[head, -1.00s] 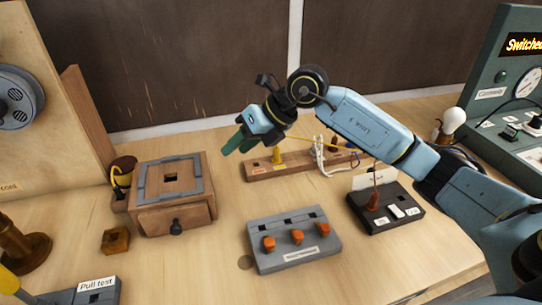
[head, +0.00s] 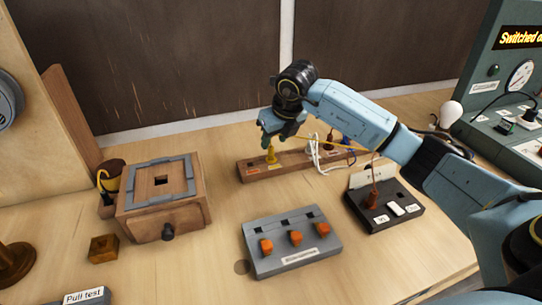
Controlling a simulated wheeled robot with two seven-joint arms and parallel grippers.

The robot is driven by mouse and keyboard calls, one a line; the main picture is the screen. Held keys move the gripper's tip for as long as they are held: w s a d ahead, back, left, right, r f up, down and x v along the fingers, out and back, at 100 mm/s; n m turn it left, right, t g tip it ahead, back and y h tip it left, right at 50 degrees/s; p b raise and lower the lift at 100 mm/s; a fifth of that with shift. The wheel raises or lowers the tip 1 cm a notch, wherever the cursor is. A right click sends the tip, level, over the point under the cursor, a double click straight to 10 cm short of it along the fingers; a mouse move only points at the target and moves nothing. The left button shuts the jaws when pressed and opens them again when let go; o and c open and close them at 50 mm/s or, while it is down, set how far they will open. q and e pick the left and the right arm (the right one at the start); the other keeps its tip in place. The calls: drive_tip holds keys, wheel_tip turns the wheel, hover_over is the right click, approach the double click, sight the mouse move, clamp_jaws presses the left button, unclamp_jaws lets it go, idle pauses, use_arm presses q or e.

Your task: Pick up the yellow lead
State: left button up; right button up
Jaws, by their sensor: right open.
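The yellow lead has a yellow plug (head: 271,153) standing upright at the left part of a long wooden strip (head: 250,173). Its thin yellow wire runs right along the strip, partly behind my right arm. My right gripper (head: 270,139) is open, pointing down, directly above the yellow plug. Its fingers are close to the plug's top; I cannot tell whether they touch or straddle it. My left gripper is out of view.
A grey block with orange knobs (head: 292,255) and a black switch box (head: 397,213) stand in front of the strip. A wooden box with a grey frame (head: 143,220) is to the left. A white cord (head: 313,150) lies over the strip.

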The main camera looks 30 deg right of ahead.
sight(272, 148)
drive_tip(key=x, duration=0.4)
drive_tip(key=shift+s+a+f, duration=0.15)
drive_tip(key=shift+f, duration=0.35)
clamp_jaws()
